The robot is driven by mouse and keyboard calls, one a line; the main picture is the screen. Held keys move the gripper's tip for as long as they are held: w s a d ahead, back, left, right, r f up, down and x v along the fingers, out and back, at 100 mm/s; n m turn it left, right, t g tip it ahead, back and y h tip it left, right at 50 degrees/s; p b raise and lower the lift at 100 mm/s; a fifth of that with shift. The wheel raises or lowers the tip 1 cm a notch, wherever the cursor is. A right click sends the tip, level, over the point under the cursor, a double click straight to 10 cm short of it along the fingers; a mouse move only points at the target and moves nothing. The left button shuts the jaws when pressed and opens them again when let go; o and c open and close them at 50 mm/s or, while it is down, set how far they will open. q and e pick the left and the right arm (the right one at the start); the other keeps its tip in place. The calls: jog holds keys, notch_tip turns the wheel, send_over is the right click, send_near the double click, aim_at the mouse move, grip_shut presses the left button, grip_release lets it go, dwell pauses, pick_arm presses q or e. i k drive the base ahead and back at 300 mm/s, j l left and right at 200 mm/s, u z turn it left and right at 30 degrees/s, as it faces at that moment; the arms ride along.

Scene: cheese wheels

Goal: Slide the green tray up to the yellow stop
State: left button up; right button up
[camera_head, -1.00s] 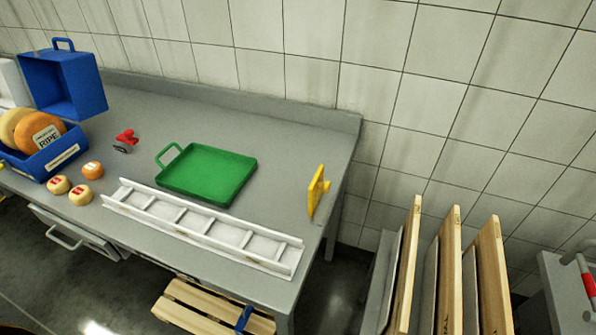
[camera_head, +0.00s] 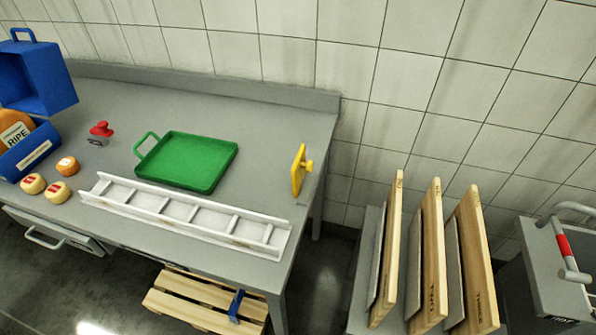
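The green tray (camera_head: 188,162) lies flat and empty on the grey worktop, with its green handle (camera_head: 146,144) at its left end. The yellow stop (camera_head: 298,169) stands upright near the right end of the worktop. A clear strip of worktop lies between the tray's right edge and the stop, so they are apart. Neither of my grippers is in view.
A white ladder-like rack (camera_head: 187,214) lies in front of the tray. A red-handled tool (camera_head: 101,130) and small cheeses (camera_head: 67,165) are to the left, beside blue crates (camera_head: 36,78). Wooden boards (camera_head: 430,256) stand right of the table.

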aim_at(190, 162)
jog(key=j+z, duration=0.25)
jog(key=j, duration=0.2)
jog(key=k+j+z, duration=0.1)
jog(key=j+z, duration=0.2)
jog(key=j, duration=0.2)
jog(key=k+j+z, duration=0.25)
jog(key=j, duration=0.2)
jog(key=j+z, duration=0.3)
jog(key=j, duration=0.15)
jog(key=k+l, duration=0.05)
